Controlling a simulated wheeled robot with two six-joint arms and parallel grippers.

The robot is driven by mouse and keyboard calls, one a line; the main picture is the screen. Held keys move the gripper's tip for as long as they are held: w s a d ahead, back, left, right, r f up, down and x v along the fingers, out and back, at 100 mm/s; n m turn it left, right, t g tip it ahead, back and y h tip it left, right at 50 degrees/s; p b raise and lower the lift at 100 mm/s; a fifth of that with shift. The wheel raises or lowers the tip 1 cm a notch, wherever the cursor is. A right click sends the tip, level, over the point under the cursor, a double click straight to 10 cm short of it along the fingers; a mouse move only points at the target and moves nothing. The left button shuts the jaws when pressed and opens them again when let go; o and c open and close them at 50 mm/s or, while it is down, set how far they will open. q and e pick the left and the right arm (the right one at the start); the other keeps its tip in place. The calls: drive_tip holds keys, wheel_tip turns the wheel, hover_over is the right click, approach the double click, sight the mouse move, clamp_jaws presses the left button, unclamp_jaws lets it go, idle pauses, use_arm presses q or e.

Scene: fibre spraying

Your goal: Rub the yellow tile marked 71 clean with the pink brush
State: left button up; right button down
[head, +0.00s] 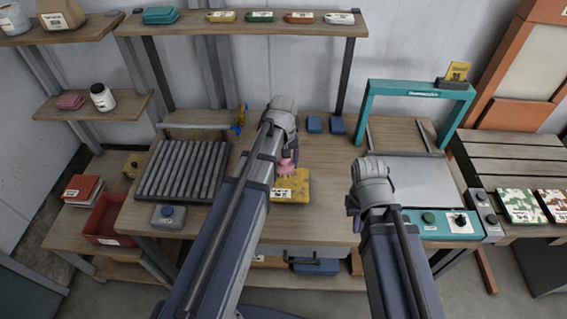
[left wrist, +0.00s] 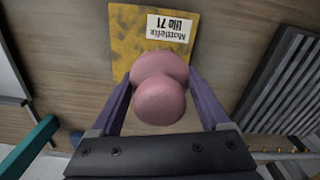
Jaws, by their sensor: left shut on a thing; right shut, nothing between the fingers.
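The yellow tile (head: 292,187) lies on the wooden table in front of me. Its face is mottled with darker patches, and its white label reads 71 in the left wrist view (left wrist: 122,32). The pink brush (head: 287,163) is held by my left gripper (head: 285,152) over the tile's back edge. In the left wrist view the brush (left wrist: 160,102) sits between the two purple fingers and hides part of the tile. I cannot tell whether its bristles touch the tile. My right gripper (head: 354,212) is shut and empty at the table's right, before the teal-framed machine.
A ribbed dark rack (head: 183,170) lies left of the tile. A grey button box (head: 168,215) stands at the front left edge. The teal arch (head: 412,88) and its flat plate (head: 420,182) take up the right. Bare wood lies right of the tile.

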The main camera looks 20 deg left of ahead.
use_arm(q)
drive_tip(key=shift+r+p, duration=1.5)
drive_tip(key=shift+r, duration=0.05)
